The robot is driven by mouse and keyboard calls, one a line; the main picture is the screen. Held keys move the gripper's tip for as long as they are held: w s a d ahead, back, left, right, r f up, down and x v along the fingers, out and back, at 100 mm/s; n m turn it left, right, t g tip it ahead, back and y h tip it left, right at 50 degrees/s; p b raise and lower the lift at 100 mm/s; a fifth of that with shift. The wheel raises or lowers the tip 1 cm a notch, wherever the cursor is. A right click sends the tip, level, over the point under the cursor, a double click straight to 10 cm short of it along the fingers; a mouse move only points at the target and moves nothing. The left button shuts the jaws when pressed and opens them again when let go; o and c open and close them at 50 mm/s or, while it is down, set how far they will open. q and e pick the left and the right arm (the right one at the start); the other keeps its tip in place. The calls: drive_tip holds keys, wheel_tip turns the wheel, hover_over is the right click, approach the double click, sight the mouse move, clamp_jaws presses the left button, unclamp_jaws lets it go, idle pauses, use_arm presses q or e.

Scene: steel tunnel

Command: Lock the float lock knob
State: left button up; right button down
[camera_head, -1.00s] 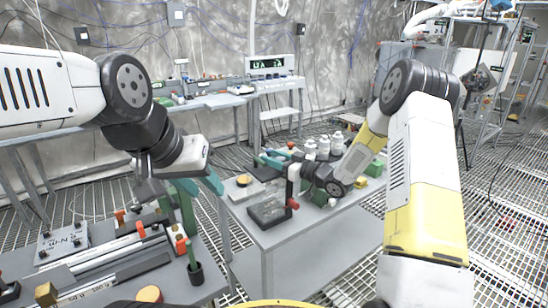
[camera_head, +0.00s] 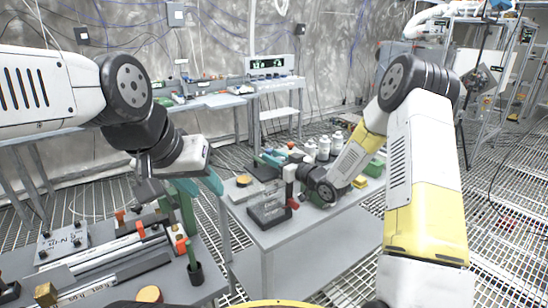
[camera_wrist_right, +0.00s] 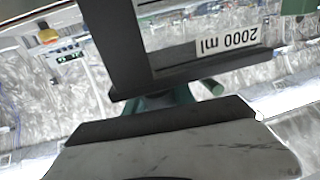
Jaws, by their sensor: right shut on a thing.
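In the head view a dark block-shaped device (camera_head: 268,217) sits at the front of the grey bench. Its upper part looks see-through and blurred. A small red knob (camera_head: 293,204) shows at its right side; I cannot tell for sure that this is the float lock knob. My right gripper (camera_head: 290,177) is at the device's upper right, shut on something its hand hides.
White bottles (camera_head: 324,147) and a green block (camera_head: 374,167) stand behind my right wrist. A yellow block (camera_head: 360,182) lies near it. The grey bench's front right is clear.

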drive_tip(key=m+t+h, duration=0.2)
drive_tip(key=h, duration=0.1)
drive_tip(key=m+t+h, duration=0.1)
drive_tip(key=shift+w+d+m+h, duration=0.2)
drive_tip(key=shift+d+m+h, duration=0.1)
drive_tip(key=shift+d+h, duration=0.1)
drive_tip(key=shift+w+d+m+t+h, duration=0.15)
drive_tip(key=shift+m+t+h, duration=0.2)
drive_tip(key=shift+m+h, duration=0.25)
drive_tip(key=shift+d+m+t+h, duration=0.15)
drive_tip(key=shift+m+t+h, duration=0.25)
drive_tip(key=shift+h, duration=0.4)
drive_tip(key=c, duration=1.3)
unclamp_jaws()
drive_tip(key=shift+c, duration=0.2)
drive_tip(key=v, duration=0.7)
drive_tip(key=shift+s, duration=0.4)
drive_tip(key=shift+d+r, duration=0.1)
